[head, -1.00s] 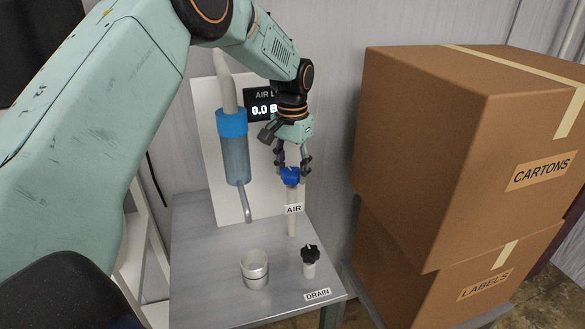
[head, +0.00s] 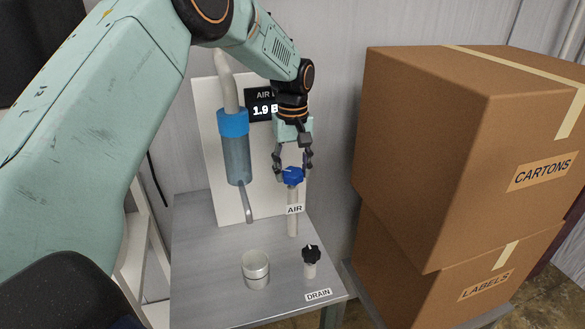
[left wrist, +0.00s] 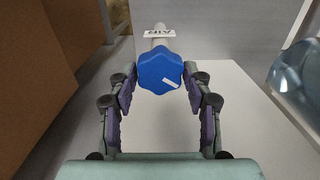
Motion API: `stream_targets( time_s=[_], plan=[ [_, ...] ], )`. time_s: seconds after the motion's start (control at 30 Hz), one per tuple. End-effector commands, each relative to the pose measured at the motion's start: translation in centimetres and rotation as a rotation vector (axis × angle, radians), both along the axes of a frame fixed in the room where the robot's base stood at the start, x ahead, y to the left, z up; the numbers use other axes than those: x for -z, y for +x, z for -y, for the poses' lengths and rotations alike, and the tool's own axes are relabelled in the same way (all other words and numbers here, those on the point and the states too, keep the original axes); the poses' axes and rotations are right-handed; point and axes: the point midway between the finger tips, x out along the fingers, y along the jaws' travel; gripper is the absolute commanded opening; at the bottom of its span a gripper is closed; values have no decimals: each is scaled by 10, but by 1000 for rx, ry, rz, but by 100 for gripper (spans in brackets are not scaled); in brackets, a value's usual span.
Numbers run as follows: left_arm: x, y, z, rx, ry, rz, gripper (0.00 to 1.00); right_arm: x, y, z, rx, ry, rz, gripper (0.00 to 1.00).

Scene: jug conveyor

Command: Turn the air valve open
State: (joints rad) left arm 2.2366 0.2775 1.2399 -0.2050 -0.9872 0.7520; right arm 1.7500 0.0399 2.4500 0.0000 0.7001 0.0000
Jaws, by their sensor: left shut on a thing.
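The blue air valve knob (head: 292,176) sits on top of a pale upright pipe labelled AIR (head: 294,209). My left gripper (head: 292,168) reaches down from above and is shut on the knob, one finger on each side. In the left wrist view the knob (left wrist: 160,72) lies between the fingertips, with a white pointer mark toward its lower right. The display (head: 262,105) on the white back panel reads 1.9, partly hidden by my arm. My right gripper is not in view.
A black drain knob (head: 311,254) and a metal cup (head: 255,269) stand on the grey table (head: 205,285). A blue-capped clear filter (head: 236,150) hangs on the panel. Large cartons (head: 420,150) are stacked close on the right.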

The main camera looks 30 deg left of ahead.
Motion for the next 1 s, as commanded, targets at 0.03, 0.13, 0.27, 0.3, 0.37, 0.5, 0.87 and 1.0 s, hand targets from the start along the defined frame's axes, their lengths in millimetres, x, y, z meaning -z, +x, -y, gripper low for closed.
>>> stream_targets(
  time_s=[0.03,0.13,0.27,0.3,0.37,0.5,0.87,1.0],
  plan=[
    [0,-1,1,-44,-2,-4,18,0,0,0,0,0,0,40],
    [0,-1,1,-138,-2,-4,18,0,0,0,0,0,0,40],
    [0,-1,1,-255,-1,-4,18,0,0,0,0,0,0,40],
    [0,-1,1,-288,-1,-4,18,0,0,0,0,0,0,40],
    [0,-1,1,-337,-1,-4,18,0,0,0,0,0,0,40],
    [0,-1,1,-435,-1,-4,18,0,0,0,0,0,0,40],
    [0,0,2,-584,-2,-4,18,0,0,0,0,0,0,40],
    [0,0,2,-605,-2,-3,18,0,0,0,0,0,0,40]
  ],
)
